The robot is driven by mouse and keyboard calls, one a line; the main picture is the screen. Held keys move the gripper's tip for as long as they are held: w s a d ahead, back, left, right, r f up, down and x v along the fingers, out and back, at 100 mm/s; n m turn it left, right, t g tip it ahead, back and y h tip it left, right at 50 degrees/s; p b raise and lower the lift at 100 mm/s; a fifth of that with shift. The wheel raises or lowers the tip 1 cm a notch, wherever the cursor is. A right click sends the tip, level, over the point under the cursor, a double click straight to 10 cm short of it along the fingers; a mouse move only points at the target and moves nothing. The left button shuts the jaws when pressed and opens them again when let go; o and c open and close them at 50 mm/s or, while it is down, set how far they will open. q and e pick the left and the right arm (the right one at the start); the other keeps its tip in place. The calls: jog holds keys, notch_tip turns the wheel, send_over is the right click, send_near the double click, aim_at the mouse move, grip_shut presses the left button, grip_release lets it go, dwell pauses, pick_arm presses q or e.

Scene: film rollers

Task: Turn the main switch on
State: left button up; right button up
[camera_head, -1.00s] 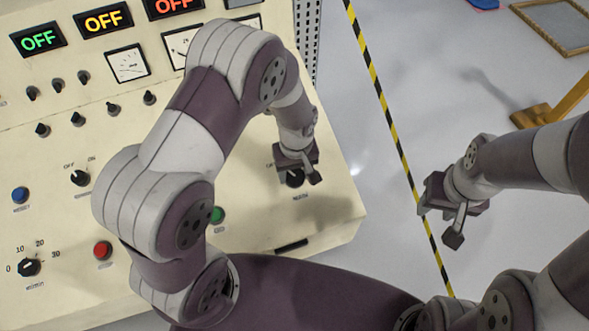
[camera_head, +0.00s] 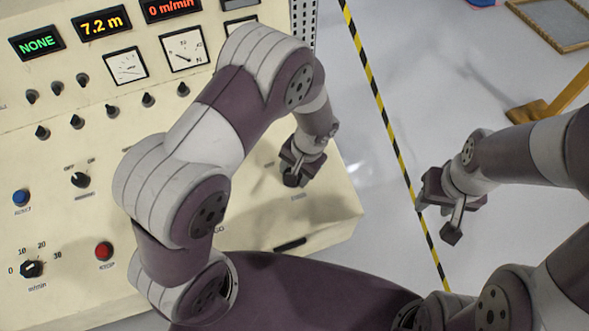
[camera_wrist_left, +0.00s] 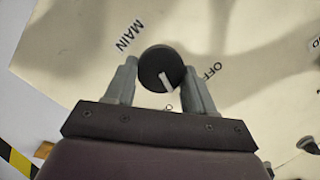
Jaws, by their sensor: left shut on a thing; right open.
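The main switch (camera_wrist_left: 156,64) is a round black knob with a white pointer, beside the word MAIN on the cream control panel (camera_head: 150,215). My left gripper (camera_head: 293,172) reaches down to the panel's right end. In the left wrist view the gripper (camera_wrist_left: 160,72) has a finger on each side of the knob and is shut on it. The white pointer is turned away from the OFF label, towards a label mostly hidden by the gripper. My right gripper (camera_head: 447,215) is open and empty, right of the panel above the floor.
Lit displays (camera_head: 102,23) at the top read NONE, 7.2 m and 0 m/min. Small black knobs, a blue button (camera_head: 20,197) and a red button (camera_head: 104,251) are on the panel's left part. A yellow-black floor stripe (camera_head: 382,110) runs right of the panel.

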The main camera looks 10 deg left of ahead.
pick_arm(q)
jog(key=shift+d+m+y, duration=0.15)
jog(key=shift+m+y, duration=0.15)
jog(key=shift+m, duration=1.4)
jog(key=o, duration=1.1)
jog(key=shift+c, duration=0.2)
jog(key=b+v, duration=0.1)
jog(key=v, duration=1.1)
jog(key=shift+s+d+r, duration=0.2)
jog(key=shift+s+r, duration=0.05)
jog(key=shift+r, duration=0.1)
